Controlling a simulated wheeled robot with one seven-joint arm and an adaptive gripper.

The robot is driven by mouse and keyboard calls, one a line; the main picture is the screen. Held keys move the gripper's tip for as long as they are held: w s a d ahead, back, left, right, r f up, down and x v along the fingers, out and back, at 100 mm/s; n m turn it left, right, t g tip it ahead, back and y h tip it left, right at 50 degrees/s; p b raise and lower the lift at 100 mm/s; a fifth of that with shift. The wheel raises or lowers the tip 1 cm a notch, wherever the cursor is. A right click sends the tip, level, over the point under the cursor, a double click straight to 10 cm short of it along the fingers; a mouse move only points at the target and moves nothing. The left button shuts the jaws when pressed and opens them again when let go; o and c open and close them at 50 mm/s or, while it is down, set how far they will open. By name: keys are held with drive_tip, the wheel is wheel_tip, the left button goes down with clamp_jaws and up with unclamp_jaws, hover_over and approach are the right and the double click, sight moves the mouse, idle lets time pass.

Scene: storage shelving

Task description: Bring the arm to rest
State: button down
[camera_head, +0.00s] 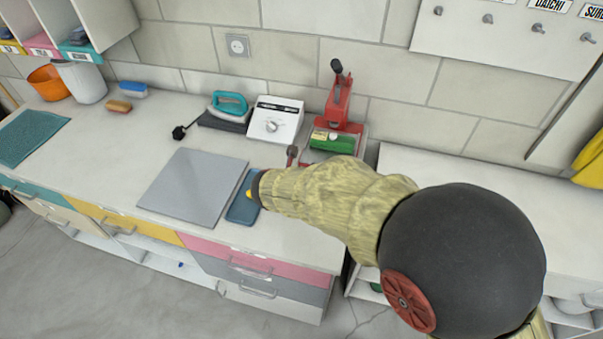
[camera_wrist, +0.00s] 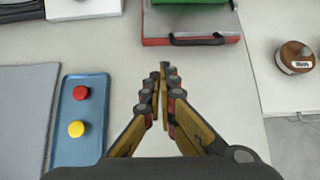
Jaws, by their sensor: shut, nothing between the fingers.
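My gripper (camera_wrist: 160,82) is shut and empty in the wrist view, its two fingers meeting at the tips above a bare strip of the light counter (camera_wrist: 205,100). It is beside a blue tray (camera_wrist: 68,140) and does not touch it. The tray holds a red round piece (camera_wrist: 82,92) and a yellow round piece (camera_wrist: 76,129). In the head view my arm (camera_head: 330,198) reaches over the counter from the right. It hides most of the gripper and part of the blue tray (camera_head: 240,210).
A red press (camera_head: 338,105) with a green block (camera_head: 332,141) stands behind the gripper. A white device (camera_head: 274,121), a teal iron (camera_head: 229,104) and a grey board (camera_head: 192,186) are left. A brown-topped round object (camera_wrist: 295,57) stands right, across a gap between counters.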

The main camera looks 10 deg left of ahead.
drive_tip(key=shift+p+v, duration=0.55)
drive_tip(key=shift+v, duration=1.75)
